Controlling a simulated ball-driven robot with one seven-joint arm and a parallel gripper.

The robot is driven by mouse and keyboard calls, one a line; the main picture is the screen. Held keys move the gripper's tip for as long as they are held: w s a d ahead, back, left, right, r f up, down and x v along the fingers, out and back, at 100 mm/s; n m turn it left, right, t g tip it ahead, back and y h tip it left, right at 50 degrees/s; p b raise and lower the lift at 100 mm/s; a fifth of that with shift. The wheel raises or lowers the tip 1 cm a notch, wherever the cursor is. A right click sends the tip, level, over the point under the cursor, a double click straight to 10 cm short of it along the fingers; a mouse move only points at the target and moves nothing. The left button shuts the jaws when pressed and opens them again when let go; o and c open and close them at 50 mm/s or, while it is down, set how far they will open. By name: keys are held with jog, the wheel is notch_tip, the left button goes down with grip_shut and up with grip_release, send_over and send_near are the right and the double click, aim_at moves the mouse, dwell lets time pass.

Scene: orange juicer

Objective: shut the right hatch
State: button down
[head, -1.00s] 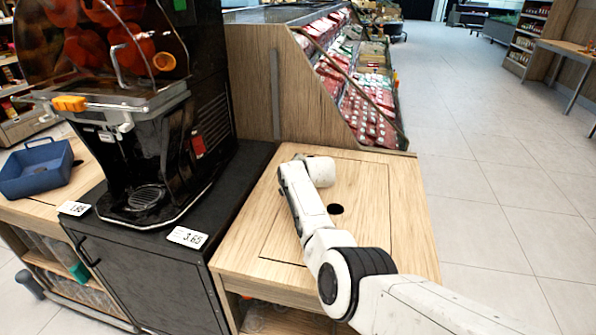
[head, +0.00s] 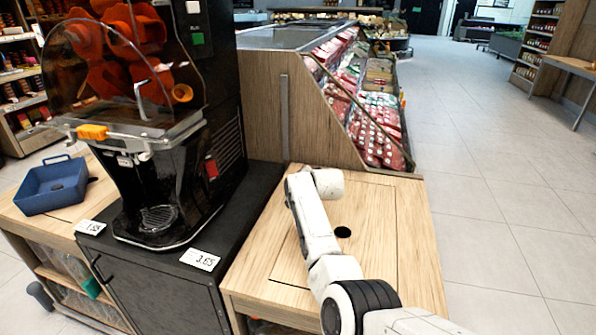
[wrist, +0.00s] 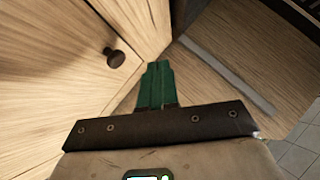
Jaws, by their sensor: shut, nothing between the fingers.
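The right hatch (head: 370,221) is a pale wooden panel set in the top of the wooden counter right of the juicer. It has a dark round spot (head: 343,232), which shows in the wrist view as a dark knob (wrist: 115,57). The panel looks about level with the counter top; I cannot tell whether it is fully shut. My gripper (wrist: 157,70) shows green fingers held together and empty, with the knob to their upper left, apart from them. In the head view my white arm reaches over the hatch's left part and hides the fingers.
The black juicer (head: 150,150) stands on a dark cabinet left of the counter. The display case's wooden side (head: 262,105) rises behind the counter; its grey strip (wrist: 228,75) shows in the wrist view. A blue tray (head: 50,187) sits far left. Open floor lies right.

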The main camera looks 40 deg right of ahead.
jog(key=s+a+r+p, duration=0.1)
jog(key=s+a+r, duration=0.2)
jog(key=a+r, duration=0.1)
jog(key=shift+s+a+r, duration=0.25)
jog(key=shift+a+r, duration=0.1)
jog(key=shift+r, duration=0.4)
